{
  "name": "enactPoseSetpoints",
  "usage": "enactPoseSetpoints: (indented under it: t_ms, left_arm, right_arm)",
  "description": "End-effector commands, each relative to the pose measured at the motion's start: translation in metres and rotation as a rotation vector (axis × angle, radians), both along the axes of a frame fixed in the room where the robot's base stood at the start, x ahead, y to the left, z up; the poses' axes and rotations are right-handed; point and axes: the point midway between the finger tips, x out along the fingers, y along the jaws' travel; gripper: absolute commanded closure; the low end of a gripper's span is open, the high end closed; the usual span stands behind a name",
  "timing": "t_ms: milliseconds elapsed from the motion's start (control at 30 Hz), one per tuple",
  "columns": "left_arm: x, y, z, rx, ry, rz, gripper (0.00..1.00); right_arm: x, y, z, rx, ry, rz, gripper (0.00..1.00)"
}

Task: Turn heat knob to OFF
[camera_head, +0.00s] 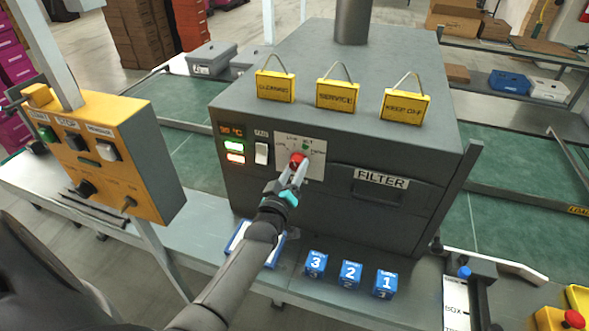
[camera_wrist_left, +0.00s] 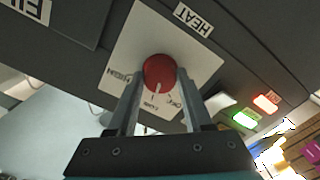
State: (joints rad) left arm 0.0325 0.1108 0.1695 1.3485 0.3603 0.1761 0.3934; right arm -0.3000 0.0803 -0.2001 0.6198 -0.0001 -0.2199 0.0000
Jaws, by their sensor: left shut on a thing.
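The red heat knob (camera_head: 298,159) sits on a white dial plate (camera_head: 317,165) on the front of the dark oven (camera_head: 340,140). The knob also shows in the left wrist view (camera_wrist_left: 158,70), with a white pointer mark at its lower edge. The mark faces the small labels on the plate, which are too blurred to read surely. My left gripper (camera_head: 297,172) reaches up to the knob. In the left wrist view its fingers (camera_wrist_left: 160,80) are on both sides of the knob, shut on it. My right gripper is in neither view.
A fan switch (camera_head: 261,153) and lit displays (camera_head: 234,146) are left of the dial. A filter drawer (camera_head: 380,190) is to the right. Yellow signs (camera_head: 336,95) stand on the oven top. Blue numbered blocks (camera_head: 350,273) are on the ledge below. A yellow control box (camera_head: 110,150) stands left.

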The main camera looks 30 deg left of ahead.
Motion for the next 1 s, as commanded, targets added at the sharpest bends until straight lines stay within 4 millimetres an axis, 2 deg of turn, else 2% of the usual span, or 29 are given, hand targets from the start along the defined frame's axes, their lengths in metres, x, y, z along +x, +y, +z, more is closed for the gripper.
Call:
enactPoseSetpoints:
  t_ms: [600, 1000]
  left_arm:
    - [-0.0002, -0.0009, -0.0003, -0.537, -0.128, -0.001, 1.00]
    - [-0.0002, -0.0009, 0.0002, -0.718, -0.170, 0.000, 1.00]
  right_arm:
    - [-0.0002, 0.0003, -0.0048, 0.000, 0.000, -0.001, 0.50]
    - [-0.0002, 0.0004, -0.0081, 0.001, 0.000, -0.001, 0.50]
